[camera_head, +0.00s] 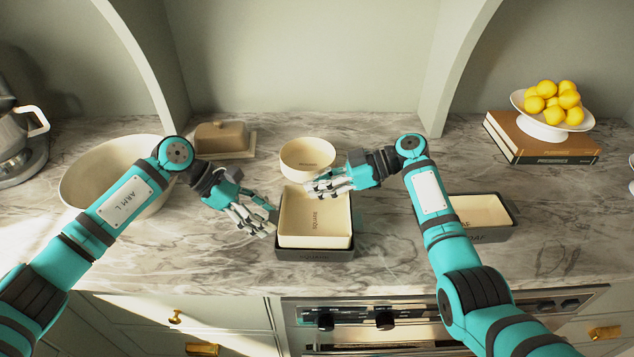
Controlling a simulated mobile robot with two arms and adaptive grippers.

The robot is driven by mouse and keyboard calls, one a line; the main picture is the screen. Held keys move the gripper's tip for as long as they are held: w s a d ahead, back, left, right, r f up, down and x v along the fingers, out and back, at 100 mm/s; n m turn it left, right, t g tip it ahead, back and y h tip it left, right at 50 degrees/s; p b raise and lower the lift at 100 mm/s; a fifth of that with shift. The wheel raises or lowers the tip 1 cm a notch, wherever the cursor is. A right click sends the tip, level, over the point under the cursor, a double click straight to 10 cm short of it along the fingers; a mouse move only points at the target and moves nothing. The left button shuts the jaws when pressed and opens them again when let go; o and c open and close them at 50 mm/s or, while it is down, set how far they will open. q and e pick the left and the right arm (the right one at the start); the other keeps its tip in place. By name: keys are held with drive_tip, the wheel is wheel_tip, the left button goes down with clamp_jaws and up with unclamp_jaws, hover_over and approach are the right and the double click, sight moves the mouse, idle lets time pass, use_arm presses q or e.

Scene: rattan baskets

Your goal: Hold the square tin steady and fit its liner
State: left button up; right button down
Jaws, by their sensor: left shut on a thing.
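The square tin (315,256) is dark grey and stands on the counter in the middle. Its liner (314,218), cream with small lettering, is over the tin's opening. Its front edge shows above the tin's dark front wall; I cannot tell how deep it sits. My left gripper (266,219), the lower one, is at the tin's left side, shut on the tin's wall. My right gripper (322,185) is at the liner's far edge, with its fingers over the rim. The fingers hide part of that edge, and I cannot tell whether they are closed on it.
A round cream bowl (306,157) stands just behind the liner. A dark rectangular tin with a cream liner (480,212) is at right, partly behind my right arm. A large bowl (110,170) and a butter dish (222,138) are at left. A fruit stand (548,127) sits on books (530,145).

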drive_tip(key=shift+f, duration=0.15)
drive_tip(key=c, duration=1.4)
unclamp_jaws()
drive_tip(key=shift+r, duration=4.55)
